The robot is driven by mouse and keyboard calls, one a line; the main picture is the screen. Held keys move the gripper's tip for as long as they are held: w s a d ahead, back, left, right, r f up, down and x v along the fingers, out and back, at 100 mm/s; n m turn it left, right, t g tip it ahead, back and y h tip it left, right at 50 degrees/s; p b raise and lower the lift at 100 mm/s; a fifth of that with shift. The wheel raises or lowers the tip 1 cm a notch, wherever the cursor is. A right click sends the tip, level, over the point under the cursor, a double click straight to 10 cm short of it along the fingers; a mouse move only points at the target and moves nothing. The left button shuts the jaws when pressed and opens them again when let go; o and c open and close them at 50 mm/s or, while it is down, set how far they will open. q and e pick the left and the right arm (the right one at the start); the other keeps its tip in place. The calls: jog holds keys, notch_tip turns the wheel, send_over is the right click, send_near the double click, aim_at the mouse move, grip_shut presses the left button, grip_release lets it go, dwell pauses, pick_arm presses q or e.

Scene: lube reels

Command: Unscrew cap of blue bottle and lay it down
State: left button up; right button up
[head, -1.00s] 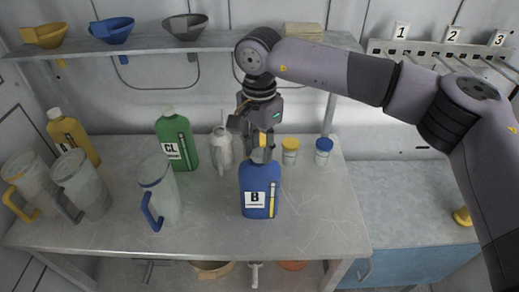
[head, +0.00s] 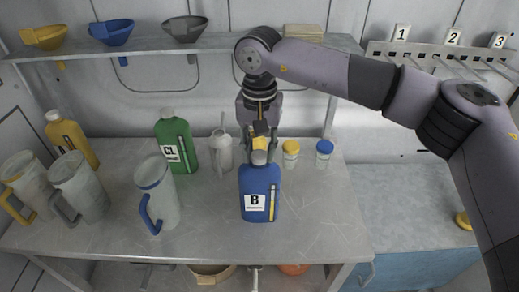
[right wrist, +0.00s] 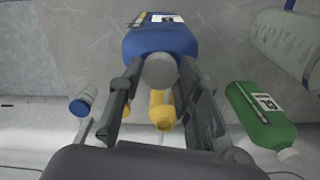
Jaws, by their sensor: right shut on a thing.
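The blue bottle (head: 259,192) with a "B" label stands upright near the middle of the table. It also shows at the top of the right wrist view (right wrist: 160,40). Its round grey cap (head: 259,158) is on the bottle's neck, and it shows between the fingers in the right wrist view (right wrist: 160,70). My right gripper (head: 259,155) reaches down from above and behind, with a finger on either side of the cap, shut on it. A yellow part shows between the fingers behind the cap. My left gripper is not in view.
A green bottle (head: 177,142), a grey-white can (head: 221,152) and clear jugs (head: 165,195) stand to the left. Yellow-lidded (head: 291,154) and blue-lidded (head: 324,153) jars stand close on the right. The table's front right (head: 325,215) is clear.

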jog(key=shift+f, duration=0.25)
jog(key=n, duration=0.5)
jog(key=shift+s+b, duration=0.15)
jog(key=shift+b, duration=0.15)
jog(key=shift+f+n, duration=0.1)
jog(key=shift+n, duration=0.3)
jog(key=n, duration=0.4)
jog(key=shift+n, duration=0.3)
jog(key=o, duration=0.7)
jog(key=shift+o, duration=1.2)
jog(key=shift+w, duration=0.2)
jog(key=shift+o, duration=1.2)
